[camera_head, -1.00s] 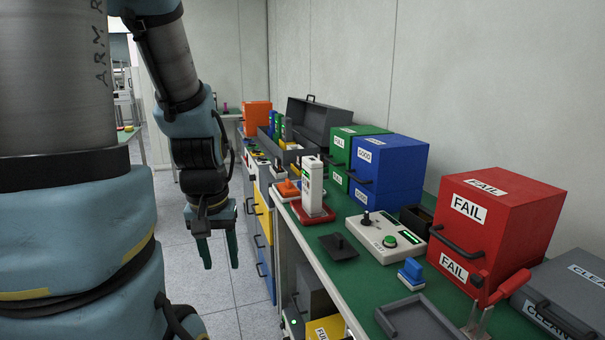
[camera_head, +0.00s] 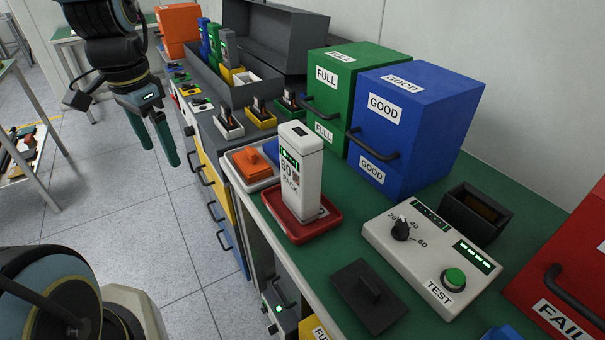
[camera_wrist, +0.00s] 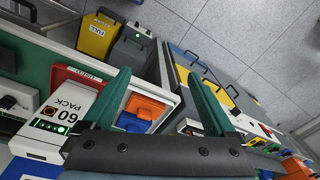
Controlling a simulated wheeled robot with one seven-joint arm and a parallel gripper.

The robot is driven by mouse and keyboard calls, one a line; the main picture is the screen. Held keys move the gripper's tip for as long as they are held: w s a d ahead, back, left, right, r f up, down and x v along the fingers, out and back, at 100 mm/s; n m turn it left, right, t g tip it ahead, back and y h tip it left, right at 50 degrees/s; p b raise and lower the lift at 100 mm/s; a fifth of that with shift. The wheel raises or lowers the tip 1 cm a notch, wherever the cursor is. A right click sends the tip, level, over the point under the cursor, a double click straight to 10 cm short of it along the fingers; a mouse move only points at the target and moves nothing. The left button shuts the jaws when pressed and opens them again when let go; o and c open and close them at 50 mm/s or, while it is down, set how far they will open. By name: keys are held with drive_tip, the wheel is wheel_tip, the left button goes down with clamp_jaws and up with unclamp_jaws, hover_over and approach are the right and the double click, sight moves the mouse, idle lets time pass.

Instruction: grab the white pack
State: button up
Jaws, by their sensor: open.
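The white pack (camera_head: 300,175) is a tall box marked "60 PACK" with green lights near its top. It stands upright in a red tray (camera_head: 282,219) on the green bench top. In the wrist view the white pack (camera_wrist: 70,118) lies at the lower left, beside my gripper's left finger. My gripper (camera_head: 158,146) has two green fingers spread apart with nothing between them. It hangs in front of the bench, left of the pack and clear of it. The fingers also show in the wrist view (camera_wrist: 160,100).
A white tray with an orange block (camera_head: 250,163) sits left of the pack. A grey tester (camera_head: 432,250) and a dark handled plate (camera_head: 370,295) are to its right. Green (camera_head: 335,100) and blue (camera_head: 415,130) boxes stand behind. Open floor lies left of the bench.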

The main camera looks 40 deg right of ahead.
drive_tip(key=s+d+r+m, duration=0.3)
drive_tip(key=d+m, duration=0.6)
drive_tip(key=d, duration=0.2)
wheel_tip(320, 180, up, 4)
drive_tip(key=m+p, duration=0.1)
drive_tip(key=m, duration=1.2)
hover_over(304, 131)
drive_tip(key=shift+w+a+f+g, duration=0.2)
drive_tip(key=shift+w+g, duration=0.2)
drive_tip(key=shift+w, duration=0.05)
drive_tip(key=shift+s+d+f+m, duration=0.1)
drive_tip(key=shift+s+d+m, duration=0.1)
drive_tip(key=shift+s+m, duration=0.2)
wheel_tip(304, 131, down, 5)
drive_tip(key=shift+f+p, duration=0.1)
drive_tip(key=shift+p, duration=0.35)
drive_tip(key=shift+w+a+f+p, duration=0.15)
drive_tip(key=shift+f+p, duration=0.15)
drive_tip(key=shift+f, duration=0.55)
drive_tip(key=shift+s+a+f+p, duration=0.1)
drive_tip(key=shift+f+p, duration=0.15)
drive_tip(key=shift+f, duration=0.65)
drive_tip(key=shift+w+a+f+p, duration=0.15)
drive_tip(key=shift+f+p, duration=0.15)
drive_tip(key=shift+f, duration=0.55)
drive_tip(key=shift+s, duration=0.1)
drive_tip(key=shift+c, duration=0.3)
clamp_jaws()
